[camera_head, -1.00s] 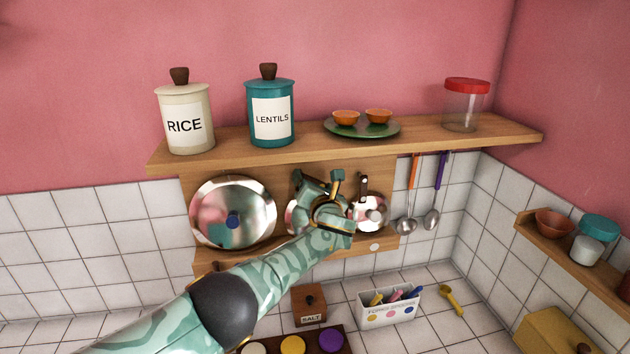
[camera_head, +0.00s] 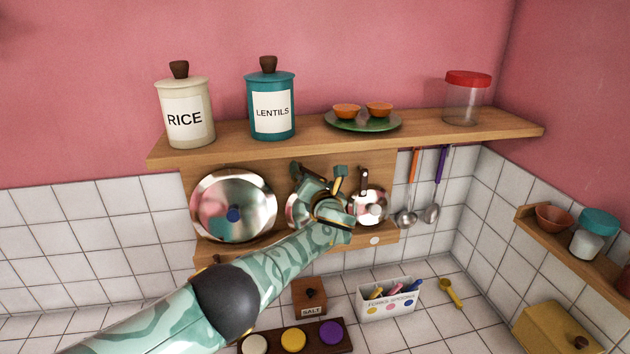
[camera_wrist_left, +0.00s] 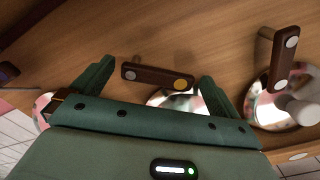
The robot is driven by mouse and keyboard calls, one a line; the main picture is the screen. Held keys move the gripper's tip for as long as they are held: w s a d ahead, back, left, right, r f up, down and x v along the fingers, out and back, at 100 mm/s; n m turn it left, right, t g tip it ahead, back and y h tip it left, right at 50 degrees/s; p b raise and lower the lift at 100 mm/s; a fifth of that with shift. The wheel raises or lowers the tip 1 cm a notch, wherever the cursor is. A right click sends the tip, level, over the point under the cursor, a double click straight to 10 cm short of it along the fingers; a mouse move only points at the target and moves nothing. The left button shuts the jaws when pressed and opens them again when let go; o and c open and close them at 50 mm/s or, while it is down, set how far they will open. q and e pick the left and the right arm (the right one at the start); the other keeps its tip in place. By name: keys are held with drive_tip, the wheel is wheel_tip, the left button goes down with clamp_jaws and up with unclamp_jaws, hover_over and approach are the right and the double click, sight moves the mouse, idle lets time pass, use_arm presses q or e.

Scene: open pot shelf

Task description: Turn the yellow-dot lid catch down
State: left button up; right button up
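The yellow-dot catch is a dark brown bar (camera_wrist_left: 157,76) on the wooden back board. In the left wrist view it lies nearly level, with a yellow dot at its right end and a pale dot at its left. My left gripper (camera_wrist_left: 157,71) is open, with one finger on each side of the bar; I cannot tell whether either touches it. In the head view my left gripper (camera_head: 321,178) is in front of the middle lid (camera_head: 295,211) and hides most of it and the catch. My right gripper is not in view.
A large lid (camera_head: 215,205) hangs to the left. A small lid (camera_head: 372,206) with its own brown catch (camera_wrist_left: 284,58) is close on the right. The upper shelf (camera_head: 430,132) with canisters juts out above. Ladles (camera_head: 407,216) hang farther right.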

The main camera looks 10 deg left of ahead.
sight(314, 175)
use_arm(q)
drive_tip(key=p+v, duration=0.1)
drive_tip(key=p, duration=0.1)
drive_tip(key=p+v, duration=0.1)
drive_tip(key=v, duration=0.1)
drive_tip(key=p+v, duration=0.1)
drive_tip(key=p, duration=0.1)
drive_tip(key=shift+s+r+p, duration=0.25)
drive_tip(key=shift+r+p, duration=0.05)
drive_tip(key=shift+p, duration=0.05)
drive_tip(key=p+v, duration=0.1)
drive_tip(key=v, duration=1.1)
drive_tip(key=shift+f, duration=0.3)
drive_tip(key=shift+w, duration=0.1)
drive_tip(key=shift+c, duration=0.3)
